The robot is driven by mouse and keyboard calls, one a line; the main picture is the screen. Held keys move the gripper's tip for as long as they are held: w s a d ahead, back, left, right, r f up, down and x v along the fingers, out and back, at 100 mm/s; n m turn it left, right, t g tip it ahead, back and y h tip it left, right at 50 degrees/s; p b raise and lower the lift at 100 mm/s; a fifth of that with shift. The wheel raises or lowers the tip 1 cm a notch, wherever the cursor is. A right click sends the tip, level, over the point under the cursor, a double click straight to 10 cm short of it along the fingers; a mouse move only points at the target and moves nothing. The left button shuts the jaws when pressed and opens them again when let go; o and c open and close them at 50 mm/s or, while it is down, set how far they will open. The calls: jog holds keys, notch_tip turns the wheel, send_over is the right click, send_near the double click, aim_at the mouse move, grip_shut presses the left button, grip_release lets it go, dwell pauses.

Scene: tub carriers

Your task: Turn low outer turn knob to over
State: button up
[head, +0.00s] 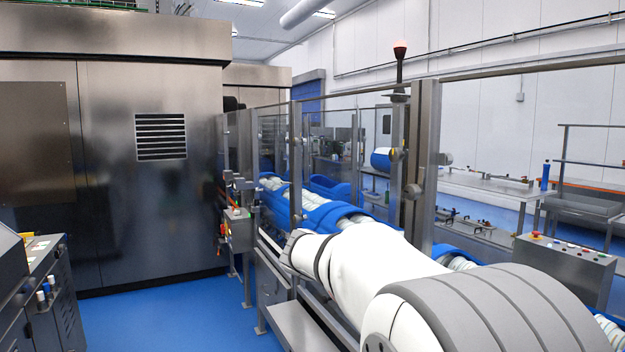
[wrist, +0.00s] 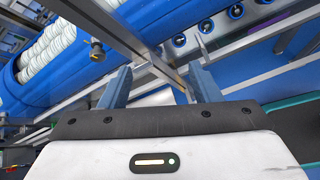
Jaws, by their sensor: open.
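My gripper (wrist: 161,82) is open in the wrist view, with its two blue-grey fingers spread apart and no held object seen between them. A small brass-and-dark turn knob (wrist: 97,50) sticks out by a metal bar, up and left of the left finger and apart from it. I cannot tell whether it is the low outer one. In the head view, knobs show on the guard posts: an upper one (head: 397,154), a lower one (head: 413,191) and another on a left post (head: 297,219). My white arm reaches left across the conveyor, and its gripper cannot be made out there.
Metal bars (wrist: 125,42) cross in front of the fingers. Blue carriers with stacked white tubs (wrist: 55,55) lie beyond. In the head view, guard posts (head: 425,150) stand behind my arm, and a control box (head: 565,262) stands right. Blue floor (head: 170,315) is clear at left.

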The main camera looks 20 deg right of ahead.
aim_at(409, 193)
jog(key=w+d+r+n+h+p, duration=0.2)
jog(key=w+d+r+n+h, duration=0.25)
jog(key=r, duration=0.35)
jog(key=w+d+r+n+h+p, duration=0.2)
jog(key=w+d+r+n+h, duration=0.15)
jog(key=w+r, duration=0.35)
jog(key=shift+m+y, duration=0.3)
jog(key=d, duration=0.2)
jog(key=d+r+p, duration=0.1)
jog(key=d, duration=0.1)
jog(key=d+r, duration=0.1)
jog(key=d, duration=0.1)
jog(key=shift+s+d+p, duration=0.3)
jog(key=shift+s, duration=0.05)
jog(key=shift+d+f, duration=0.1)
jog(key=shift+d, duration=0.55)
jog(key=shift+c, duration=0.6)
